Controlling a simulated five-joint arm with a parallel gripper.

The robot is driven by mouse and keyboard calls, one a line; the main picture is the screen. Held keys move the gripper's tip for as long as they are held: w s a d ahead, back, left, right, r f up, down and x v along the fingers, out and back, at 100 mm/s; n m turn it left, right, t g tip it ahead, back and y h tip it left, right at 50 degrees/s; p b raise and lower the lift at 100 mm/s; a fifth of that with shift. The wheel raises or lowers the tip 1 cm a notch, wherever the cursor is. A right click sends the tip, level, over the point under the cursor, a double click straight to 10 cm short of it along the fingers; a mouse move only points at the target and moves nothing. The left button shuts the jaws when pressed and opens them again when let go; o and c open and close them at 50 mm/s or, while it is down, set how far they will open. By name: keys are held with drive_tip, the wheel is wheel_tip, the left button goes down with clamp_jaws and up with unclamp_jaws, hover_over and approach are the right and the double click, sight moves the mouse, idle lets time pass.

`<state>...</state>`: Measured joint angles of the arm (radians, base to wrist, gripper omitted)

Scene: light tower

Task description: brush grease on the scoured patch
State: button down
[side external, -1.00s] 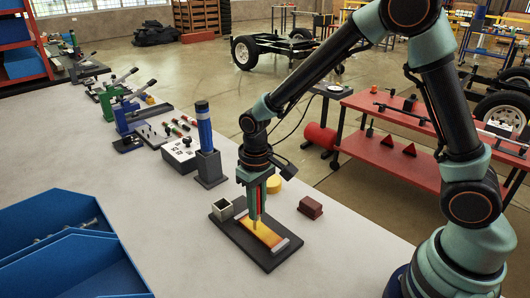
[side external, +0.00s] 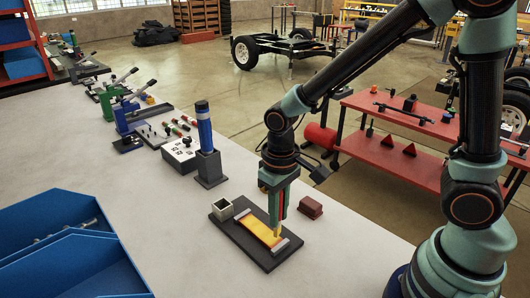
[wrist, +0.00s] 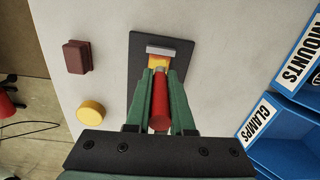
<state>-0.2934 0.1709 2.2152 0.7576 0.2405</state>
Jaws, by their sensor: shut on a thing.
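The patch (side external: 258,229) is a yellow-orange strip between two light grey end bars on a dark board (side external: 266,262). In the wrist view, part of the patch (wrist: 158,62) shows past the brush. My gripper (side external: 278,218) is shut on a red-handled brush (wrist: 159,100), between its green fingers. The brush points down at the right part of the strip in the side view. Whether its tip touches the surface I cannot tell. An open square cup (side external: 222,209) stands at the board's far left corner.
A dark red block (side external: 311,207) and a yellow disc (wrist: 90,110) lie beside the board. A blue cylinder in a grey holder (side external: 207,150) stands behind. Blue bins (side external: 55,250) are at the front left. The tabletop between is clear.

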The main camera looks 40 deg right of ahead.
drive_tip(key=shift+w+r, duration=0.1)
drive_tip(key=shift+r, duration=2.45)
